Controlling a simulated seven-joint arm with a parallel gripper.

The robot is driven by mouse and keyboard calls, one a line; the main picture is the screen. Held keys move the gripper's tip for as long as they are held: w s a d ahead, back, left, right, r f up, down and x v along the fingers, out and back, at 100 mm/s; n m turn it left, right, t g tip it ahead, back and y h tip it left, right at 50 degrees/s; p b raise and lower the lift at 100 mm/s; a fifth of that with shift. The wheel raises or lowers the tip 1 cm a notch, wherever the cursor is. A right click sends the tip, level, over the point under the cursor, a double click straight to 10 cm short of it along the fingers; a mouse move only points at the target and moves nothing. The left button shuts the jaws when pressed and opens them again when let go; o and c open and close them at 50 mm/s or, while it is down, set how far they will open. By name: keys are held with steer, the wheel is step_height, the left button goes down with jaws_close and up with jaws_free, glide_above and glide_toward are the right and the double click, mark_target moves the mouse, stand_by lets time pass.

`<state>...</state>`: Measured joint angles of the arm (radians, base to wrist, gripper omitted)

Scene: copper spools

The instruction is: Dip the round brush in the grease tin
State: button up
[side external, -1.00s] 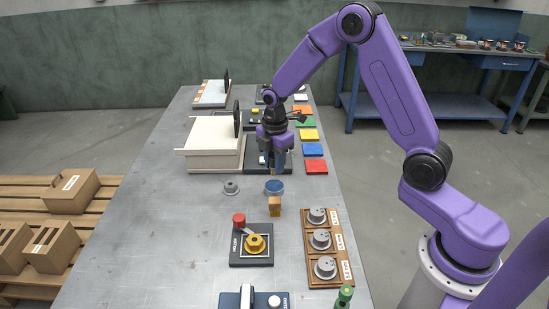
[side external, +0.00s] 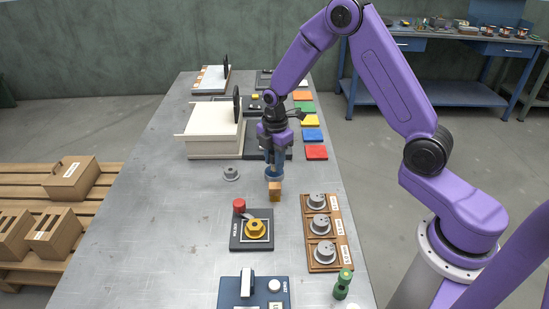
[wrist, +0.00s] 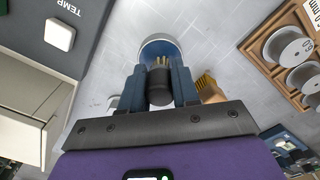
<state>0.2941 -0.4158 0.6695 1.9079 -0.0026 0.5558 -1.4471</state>
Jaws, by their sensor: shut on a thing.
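My gripper (wrist: 158,88) is shut on the round brush (wrist: 160,86), a dark cylinder with yellowish bristles pointing away from the wrist. In the side view my gripper (side external: 274,164) is directly over the tin (side external: 268,176), whose far part is hidden by the fingers. I cannot tell whether the bristles touch the grease.
A loose grey spool (side external: 231,174) lies to the left. A cream box (side external: 210,143) stands behind left.

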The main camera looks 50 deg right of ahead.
steer(key=shift+f, duration=0.6)
stand_by(1.6)
steer(key=shift+r, duration=0.15)
steer(key=shift+r, duration=3.45)
steer(key=s+r+m, duration=0.4)
steer(key=s+m, duration=0.3)
steer(key=m, duration=1.1)
steer(key=shift+s+d, duration=0.25)
steer(key=shift+d, duration=0.05)
